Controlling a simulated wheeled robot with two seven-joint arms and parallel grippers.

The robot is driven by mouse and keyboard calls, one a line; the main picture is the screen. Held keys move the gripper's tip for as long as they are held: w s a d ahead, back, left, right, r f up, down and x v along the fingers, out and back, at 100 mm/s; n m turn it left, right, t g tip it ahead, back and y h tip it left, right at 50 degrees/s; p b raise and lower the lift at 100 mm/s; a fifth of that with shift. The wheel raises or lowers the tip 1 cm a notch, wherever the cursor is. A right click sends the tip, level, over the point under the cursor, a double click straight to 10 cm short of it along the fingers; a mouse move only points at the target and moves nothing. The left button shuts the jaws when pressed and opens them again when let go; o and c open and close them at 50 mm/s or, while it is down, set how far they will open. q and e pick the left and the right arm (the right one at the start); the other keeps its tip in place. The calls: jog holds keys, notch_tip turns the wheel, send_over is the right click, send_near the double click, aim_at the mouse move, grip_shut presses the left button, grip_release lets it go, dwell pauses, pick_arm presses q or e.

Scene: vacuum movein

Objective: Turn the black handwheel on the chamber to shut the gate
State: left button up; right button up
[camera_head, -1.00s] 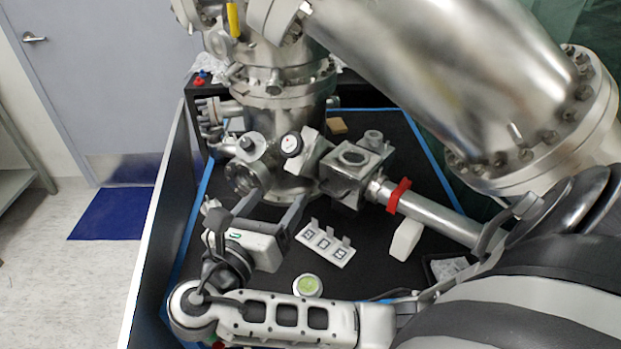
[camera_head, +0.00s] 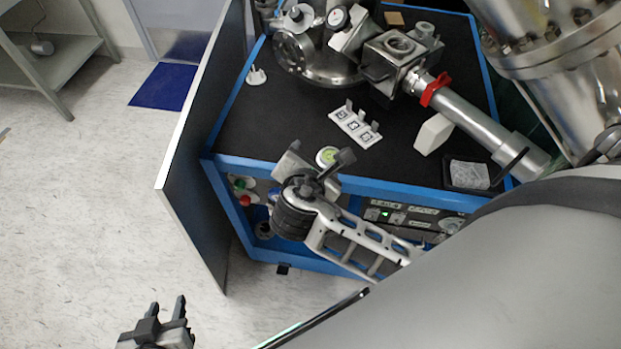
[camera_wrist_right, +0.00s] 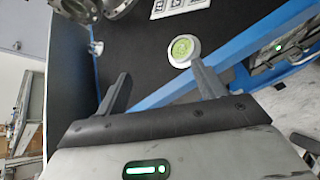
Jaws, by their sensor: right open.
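The metal chamber (camera_head: 316,58) stands at the top of the head view, cut off by the frame; its flanges also show in the right wrist view (camera_wrist_right: 82,10). I cannot make out a black handwheel on it in either view. My left gripper (camera_head: 168,303) is low at the bottom left over the floor, fingers apart and empty.
On the black tabletop (camera_head: 285,117) are a round green-and-white disc (camera_wrist_right: 183,49), a white marker plate (camera_head: 355,125) and a white block (camera_head: 433,134). A metal tube with a red band (camera_head: 435,88) extends right.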

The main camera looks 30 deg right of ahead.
jog(key=f+m+y, duration=0.1)
jog(key=s+a+f+y, duration=0.1)
jog(key=a+f+m, duration=0.1)
jog(key=f, duration=0.1)
jog(key=shift+s+m+y, duration=0.3)
jog(key=shift+s+y, duration=0.05)
jog(key=shift+y, duration=0.05)
